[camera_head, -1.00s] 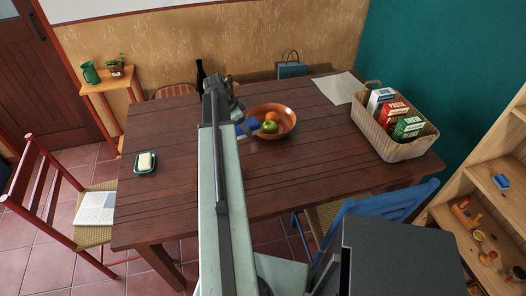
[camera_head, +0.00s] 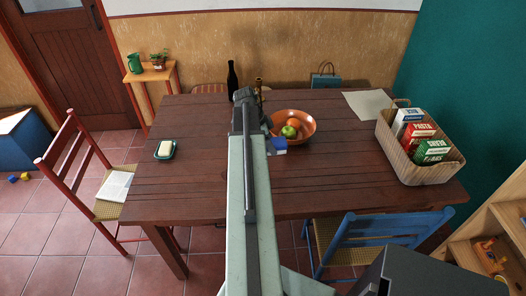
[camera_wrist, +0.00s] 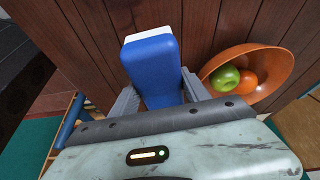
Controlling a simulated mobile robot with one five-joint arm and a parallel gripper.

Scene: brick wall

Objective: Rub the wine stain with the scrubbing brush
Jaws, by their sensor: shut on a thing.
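My gripper (camera_wrist: 157,88) is shut on the scrubbing brush (camera_wrist: 151,62), a blue block with a white edge. In the head view the brush (camera_head: 278,145) shows partly behind my arm, just in front of the bowl. The brush is over the dark wooden table (camera_head: 200,195); I cannot tell whether it touches it. No wine stain is visible in either view; my arm covers a strip of the tabletop.
A terracotta bowl (camera_head: 308,138) with fruit stands close to my gripper. A butter dish (camera_head: 165,150) is at the left, a bottle (camera_head: 232,76) at the back, and a basket of boxes (camera_head: 436,174) at the right. A blue chair (camera_head: 385,228) stands at the front.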

